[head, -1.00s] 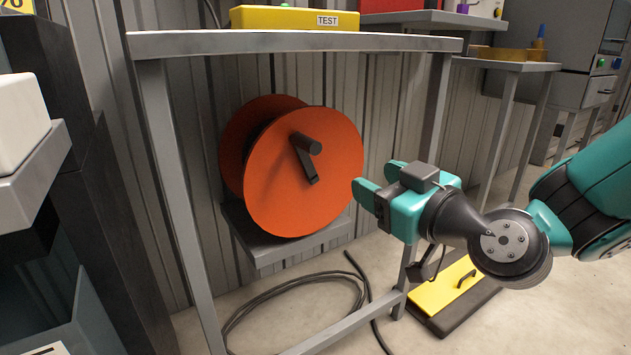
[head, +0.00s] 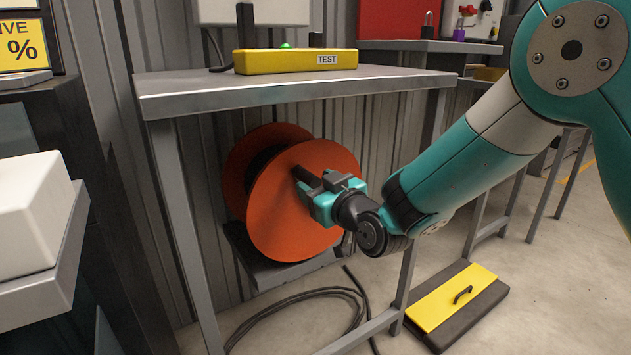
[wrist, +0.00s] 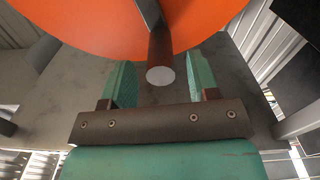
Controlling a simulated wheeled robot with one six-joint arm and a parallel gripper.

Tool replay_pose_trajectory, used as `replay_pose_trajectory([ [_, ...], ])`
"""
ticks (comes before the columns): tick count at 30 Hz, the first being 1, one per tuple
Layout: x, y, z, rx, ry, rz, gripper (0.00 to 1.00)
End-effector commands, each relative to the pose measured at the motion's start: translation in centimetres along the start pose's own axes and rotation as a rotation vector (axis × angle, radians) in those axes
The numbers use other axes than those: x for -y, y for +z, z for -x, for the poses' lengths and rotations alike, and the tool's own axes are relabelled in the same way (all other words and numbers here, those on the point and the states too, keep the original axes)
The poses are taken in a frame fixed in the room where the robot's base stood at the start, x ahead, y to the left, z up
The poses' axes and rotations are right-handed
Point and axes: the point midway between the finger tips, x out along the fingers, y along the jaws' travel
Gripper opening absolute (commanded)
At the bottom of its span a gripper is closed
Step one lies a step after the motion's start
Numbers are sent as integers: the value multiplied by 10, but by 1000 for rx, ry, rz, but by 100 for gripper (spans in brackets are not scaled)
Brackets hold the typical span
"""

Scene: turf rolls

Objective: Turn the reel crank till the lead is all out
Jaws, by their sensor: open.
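The orange reel (head: 290,220) stands on a low grey shelf under the bench, and its front disc also shows in the wrist view (wrist: 100,25). Its dark crank (head: 308,177) sticks out from the disc. In the wrist view the crank handle (wrist: 160,50) points at me, with its pale round end between the two fingers. My gripper (head: 318,192) is open at the reel's front; in the wrist view its teal fingers (wrist: 161,84) stand apart on either side of the handle, with gaps. The black lead (head: 300,305) lies in loops on the floor below the reel.
The grey bench (head: 290,93) spans above the reel and carries a yellow TEST box (head: 280,62). Its legs stand on both sides of the reel. A yellow-and-black board (head: 455,298) lies on the floor at right. A white block (head: 35,210) sits at left.

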Motion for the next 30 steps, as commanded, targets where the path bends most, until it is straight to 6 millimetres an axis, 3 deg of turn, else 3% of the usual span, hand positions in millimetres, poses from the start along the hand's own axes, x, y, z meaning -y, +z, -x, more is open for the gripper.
replay_pose_trajectory([
  [12, 0, 0, -8, 0, 1, 0, 52],
  [19, 0, 0, -8, 0, 1, 0, 0],
  [30, 5, 1, -9, 0, 0, 44, 0],
])
